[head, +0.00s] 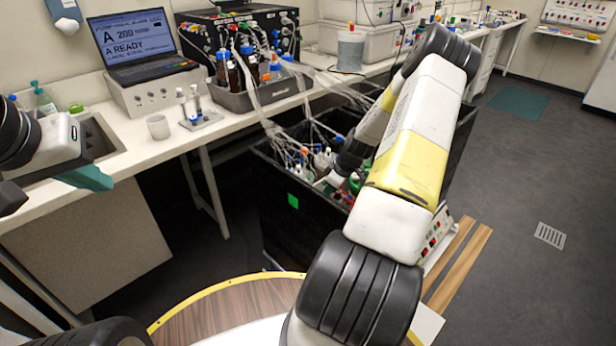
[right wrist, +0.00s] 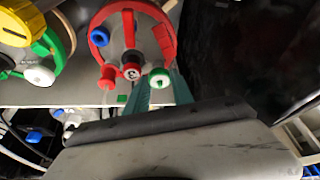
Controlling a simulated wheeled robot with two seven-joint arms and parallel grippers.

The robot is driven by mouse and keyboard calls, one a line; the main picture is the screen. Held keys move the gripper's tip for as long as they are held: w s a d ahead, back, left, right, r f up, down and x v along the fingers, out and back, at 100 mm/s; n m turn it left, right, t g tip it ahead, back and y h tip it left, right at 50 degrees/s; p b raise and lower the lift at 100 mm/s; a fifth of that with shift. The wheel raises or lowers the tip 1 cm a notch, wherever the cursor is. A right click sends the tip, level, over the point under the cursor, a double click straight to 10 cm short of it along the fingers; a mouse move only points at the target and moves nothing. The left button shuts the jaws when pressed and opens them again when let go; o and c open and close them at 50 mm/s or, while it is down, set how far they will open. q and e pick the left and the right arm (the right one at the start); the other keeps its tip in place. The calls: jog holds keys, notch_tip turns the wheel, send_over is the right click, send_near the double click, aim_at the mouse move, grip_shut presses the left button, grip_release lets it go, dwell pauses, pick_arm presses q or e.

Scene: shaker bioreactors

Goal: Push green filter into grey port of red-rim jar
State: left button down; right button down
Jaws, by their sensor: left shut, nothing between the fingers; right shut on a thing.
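The red-rim jar (right wrist: 168,22) shows from above at the top of the right wrist view. Its lid carries a blue port, several red parts and a grey port (right wrist: 131,71) with a dark centre. The green filter (right wrist: 158,80), a white disc with a green ring, is just right of the grey port; I cannot tell if they touch. My right gripper (right wrist: 160,88), with teal fingers, is shut on the filter, its fingertips partly hidden. In the head view my right arm hides that jar's details. My left gripper (head: 92,178) is shut and empty at the left, over the sink counter.
A jar with a yellow and green lid (right wrist: 40,45) stands left of the red-rim jar. The black-walled shaker (head: 290,225) holds jars and tubing. The bench behind carries a laptop (head: 140,45), a cup (head: 158,127) and bottles. The floor at right is open.

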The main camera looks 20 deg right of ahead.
jog(key=shift+f, duration=0.35)
dwell(0.3)
jog(key=c, duration=1)
grip_release()
jog(key=v, duration=0.7)
jog(key=shift+s+r, duration=0.1)
jog(key=shift+r, duration=0.3)
